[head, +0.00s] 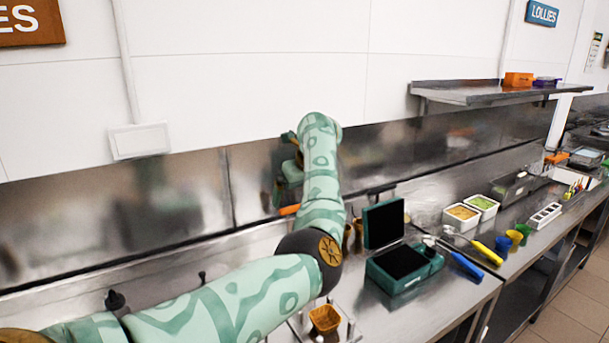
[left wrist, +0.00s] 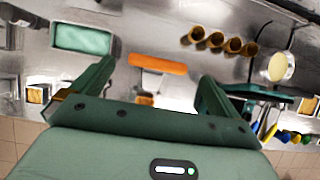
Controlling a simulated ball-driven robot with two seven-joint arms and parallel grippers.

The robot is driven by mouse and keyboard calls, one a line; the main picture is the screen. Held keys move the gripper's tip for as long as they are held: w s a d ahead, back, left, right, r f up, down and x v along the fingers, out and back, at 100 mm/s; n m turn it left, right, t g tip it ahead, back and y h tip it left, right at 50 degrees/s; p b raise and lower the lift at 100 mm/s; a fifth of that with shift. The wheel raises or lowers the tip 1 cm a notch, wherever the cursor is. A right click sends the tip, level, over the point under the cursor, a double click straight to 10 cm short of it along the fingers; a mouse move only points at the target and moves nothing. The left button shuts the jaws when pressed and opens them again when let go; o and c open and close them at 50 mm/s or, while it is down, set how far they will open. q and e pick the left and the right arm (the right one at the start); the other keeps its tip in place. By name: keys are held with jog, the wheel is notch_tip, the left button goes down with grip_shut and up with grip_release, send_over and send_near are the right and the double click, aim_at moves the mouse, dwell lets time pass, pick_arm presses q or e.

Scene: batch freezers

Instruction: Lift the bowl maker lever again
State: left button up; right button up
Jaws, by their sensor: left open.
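An orange bar (left wrist: 157,64), which looks like the bowl maker lever's handle, spans the gap just beyond the finger ends in the left wrist view. In the head view a small part of the orange handle (head: 289,210) shows beside my arm. My left gripper (left wrist: 156,76) is open, with its two green fingers apart and nothing seen clamped between them. In the head view the left gripper (head: 285,188) is mostly hidden behind my forearm, near the steel back panel. My arm hides most of the bowl maker. I cannot tell whether the fingers touch the handle. My right gripper is not in view.
An open teal waffle iron (head: 400,268) with black plates stands right of my arm. A brown bowl (head: 325,319) sits at the counter's front. Several brown cups (left wrist: 215,42) stand in a row. White tubs (head: 461,216) stand farther right. A wall shelf (head: 480,95) hangs at upper right.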

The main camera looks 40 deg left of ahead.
pick_arm(q)
jog(key=v, duration=0.7)
jog(key=shift+d, duration=0.15)
